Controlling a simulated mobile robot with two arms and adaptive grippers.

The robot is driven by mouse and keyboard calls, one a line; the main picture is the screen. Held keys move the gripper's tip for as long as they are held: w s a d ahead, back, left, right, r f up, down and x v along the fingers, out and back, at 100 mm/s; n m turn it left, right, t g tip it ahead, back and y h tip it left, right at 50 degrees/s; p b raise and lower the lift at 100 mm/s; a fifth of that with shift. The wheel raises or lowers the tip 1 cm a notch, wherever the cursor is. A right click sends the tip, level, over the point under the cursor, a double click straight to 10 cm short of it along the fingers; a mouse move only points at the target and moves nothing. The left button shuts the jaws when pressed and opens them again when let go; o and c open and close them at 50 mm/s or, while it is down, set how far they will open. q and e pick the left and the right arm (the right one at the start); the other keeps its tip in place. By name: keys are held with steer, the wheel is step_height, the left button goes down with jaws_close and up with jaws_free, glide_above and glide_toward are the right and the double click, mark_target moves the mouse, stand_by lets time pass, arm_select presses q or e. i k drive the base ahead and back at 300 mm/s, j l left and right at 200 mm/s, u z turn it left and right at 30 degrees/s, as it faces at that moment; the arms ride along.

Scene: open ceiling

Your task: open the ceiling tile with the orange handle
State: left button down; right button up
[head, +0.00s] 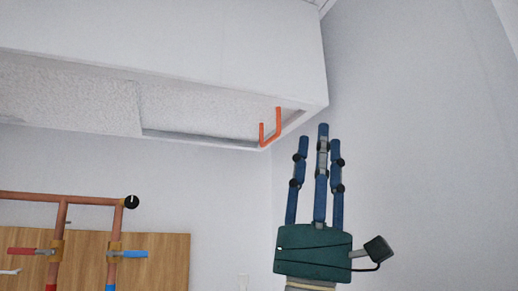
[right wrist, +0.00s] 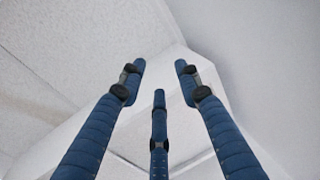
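The orange handle (head: 271,130) is a U-shaped bar at the right end of a textured white ceiling tile (head: 195,108), in the underside of a white ceiling box. Whether the tile is open at all is hard to tell. My right gripper (head: 320,137) points up, just right of the handle and apart from it in the picture. Its three blue fingers are straight and spread, with nothing between them. They also show open and empty in the right wrist view (right wrist: 158,80), against white ceiling surfaces; the handle is not seen there. My left gripper is not in view.
Copper pipes (head: 60,205) with a red lever (head: 28,251) and a blue lever (head: 134,254) run in front of a wooden board (head: 165,255) at lower left. The white box's side wall (head: 180,40) rises above the tile. Bare wall lies right of my gripper.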

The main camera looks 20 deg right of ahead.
mark_target(162, 108)
steer(key=i, duration=1.15)
